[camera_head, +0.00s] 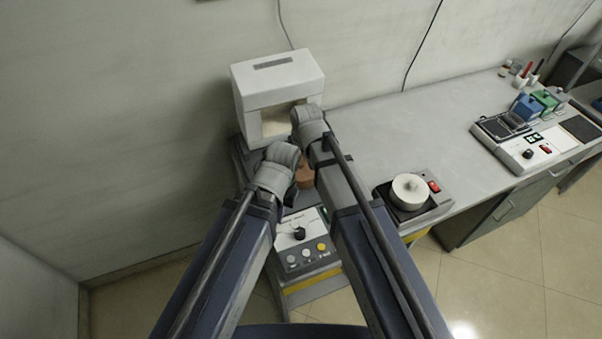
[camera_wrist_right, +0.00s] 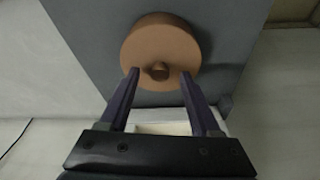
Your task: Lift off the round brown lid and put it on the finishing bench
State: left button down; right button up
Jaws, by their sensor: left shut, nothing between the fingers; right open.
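The round brown lid (camera_wrist_right: 160,40) with a small knob fills the upper middle of the right wrist view. It lies on a dark grey surface. In the head view a small part of the lid (camera_head: 305,176) shows between my arms. My right gripper (camera_wrist_right: 158,76) is open, with one finger on each side of the knob and a gap to it. My left gripper (camera_head: 291,178) is shut and empty just left of the lid, its fingertips mostly hidden. A long grey bench (camera_head: 400,125) runs to the right; I cannot tell if it is the finishing bench.
A white box-shaped unit (camera_head: 275,75) with an opening stands behind the lid. A control panel (camera_head: 303,240) with knobs is in front. A white round pot (camera_head: 409,190) sits on a device on the bench. A scale-like instrument (camera_head: 525,145) stands farther right. The bench middle is clear.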

jog(key=shift+w+f, duration=0.15)
jog(key=shift+f, duration=0.3)
jog(key=shift+r, duration=0.1)
grip_shut()
